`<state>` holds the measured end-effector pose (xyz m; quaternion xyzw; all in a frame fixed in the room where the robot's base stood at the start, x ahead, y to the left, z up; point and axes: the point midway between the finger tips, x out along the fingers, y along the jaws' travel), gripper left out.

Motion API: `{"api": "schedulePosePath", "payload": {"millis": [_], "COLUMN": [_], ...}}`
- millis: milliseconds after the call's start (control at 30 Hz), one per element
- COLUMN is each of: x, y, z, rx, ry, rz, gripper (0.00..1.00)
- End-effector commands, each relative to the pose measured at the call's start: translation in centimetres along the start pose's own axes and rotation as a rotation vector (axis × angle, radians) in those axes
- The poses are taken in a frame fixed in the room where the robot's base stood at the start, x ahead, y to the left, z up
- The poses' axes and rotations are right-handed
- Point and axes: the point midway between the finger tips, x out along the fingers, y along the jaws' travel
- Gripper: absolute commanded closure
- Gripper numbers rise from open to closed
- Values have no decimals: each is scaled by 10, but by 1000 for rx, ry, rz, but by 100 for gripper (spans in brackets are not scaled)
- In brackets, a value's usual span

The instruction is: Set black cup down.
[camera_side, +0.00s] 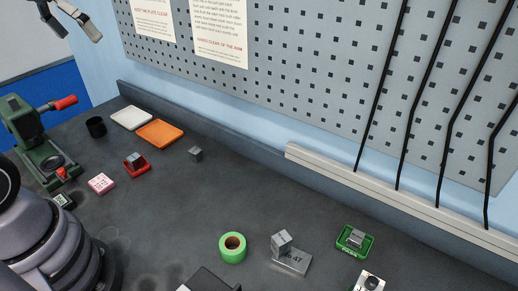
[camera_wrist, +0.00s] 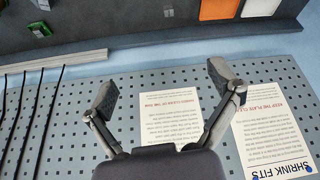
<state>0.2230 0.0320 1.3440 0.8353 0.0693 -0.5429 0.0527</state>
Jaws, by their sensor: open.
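The black cup (camera_side: 95,127) stands upright on the dark bench at the left in the side view, next to the white tray. It is not visible in the wrist view. My gripper (camera_side: 76,22) is high above the bench at the top left of the side view, well apart from the cup. In the wrist view my gripper (camera_wrist: 167,90) has its two fingers spread wide with nothing between them, in front of the pegboard.
A white tray (camera_side: 131,118) and an orange tray (camera_side: 160,132) lie right of the cup. A green press (camera_side: 38,143) with a red handle stands left. A red holder (camera_side: 137,166), green tape roll (camera_side: 232,247) and green tray (camera_side: 354,241) stand farther off.

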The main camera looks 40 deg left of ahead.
Motion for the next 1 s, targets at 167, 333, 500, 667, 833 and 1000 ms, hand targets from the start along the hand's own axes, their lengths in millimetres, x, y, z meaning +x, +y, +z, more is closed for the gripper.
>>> {"api": "schedulePosePath", "payload": {"millis": [167,333,500,667,833,1000], "x": [-5,-2,-2,-2,-2,-2], "y": [17,20,20,20,19,19], "z": [63,82,82,82,82,82], "rx": [127,165,164,163,163,163], "ry": [59,74,73,73,73,73], "rz": [51,66,66,65,65,65], "gripper": [11,11,11,11,11,11]}}
